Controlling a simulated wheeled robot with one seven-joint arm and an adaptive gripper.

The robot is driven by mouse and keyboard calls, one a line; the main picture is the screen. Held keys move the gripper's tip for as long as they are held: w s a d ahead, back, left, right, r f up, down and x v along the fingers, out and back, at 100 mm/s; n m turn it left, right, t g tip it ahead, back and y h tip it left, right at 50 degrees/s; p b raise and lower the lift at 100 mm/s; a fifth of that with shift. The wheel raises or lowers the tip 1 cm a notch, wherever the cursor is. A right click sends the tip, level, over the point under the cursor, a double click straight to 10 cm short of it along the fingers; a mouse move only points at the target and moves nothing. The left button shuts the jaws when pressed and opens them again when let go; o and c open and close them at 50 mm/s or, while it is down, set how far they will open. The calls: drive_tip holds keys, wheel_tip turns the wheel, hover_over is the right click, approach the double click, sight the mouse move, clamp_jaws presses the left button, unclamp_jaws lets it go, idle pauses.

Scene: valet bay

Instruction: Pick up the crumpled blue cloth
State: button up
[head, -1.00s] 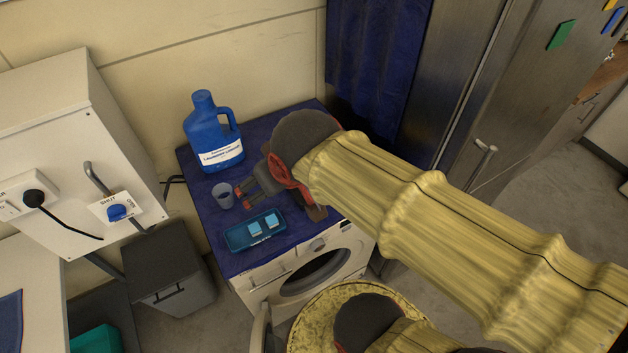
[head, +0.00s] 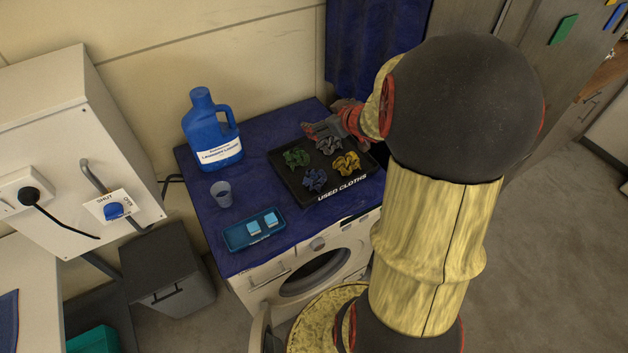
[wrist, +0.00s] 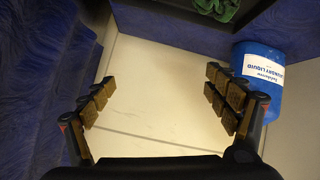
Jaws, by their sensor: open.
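The crumpled blue cloth (head: 315,180) lies at the front left of the black used-cloths tray (head: 337,193). Crumpled green (head: 296,157), grey (head: 328,146) and yellow (head: 346,163) cloths lie around it in the same tray. My gripper (head: 312,130) is at the tray's back edge, behind the grey cloth, and apart from the blue one. In the wrist view my gripper (wrist: 165,93) is open with nothing between its fingers. The green cloth (wrist: 222,8) shows at that view's top edge; the blue cloth is not in that view.
A blue laundry liquid bottle (head: 212,140) stands left of the tray, also in the wrist view (wrist: 258,85). A cup (head: 222,193) and a small blue tray with tablets (head: 237,240) are at the front left. Everything rests on a blue-covered washing machine (head: 310,275).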

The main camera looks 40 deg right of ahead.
drive_tip(key=s+f+y, duration=0.4)
drive_tip(key=s+f, duration=0.2)
drive_tip(key=f, duration=0.4)
drive_tip(key=y, duration=0.4)
approach(318, 178)
drive_tip(key=shift+w+a+f+t+b, duration=0.1)
drive_tip(key=shift+w+f+t+b, duration=0.25)
drive_tip(key=shift+w+f, duration=0.4)
drive_tip(key=shift+a+f, duration=0.15)
drive_tip(key=shift+a, duration=0.05)
drive_tip(key=shift+b+x, duration=0.45)
drive_tip(key=shift+x, duration=0.4)
drive_tip(key=b+x, duration=0.3)
drive_tip(key=x, duration=0.2)
drive_tip(key=shift+w+a, duration=0.1)
drive_tip(key=shift+w, duration=0.3)
drive_tip(key=shift+c, duration=0.3)
drive_tip(key=shift+a, duration=0.1)
drive_tip(key=c, duration=1.1)
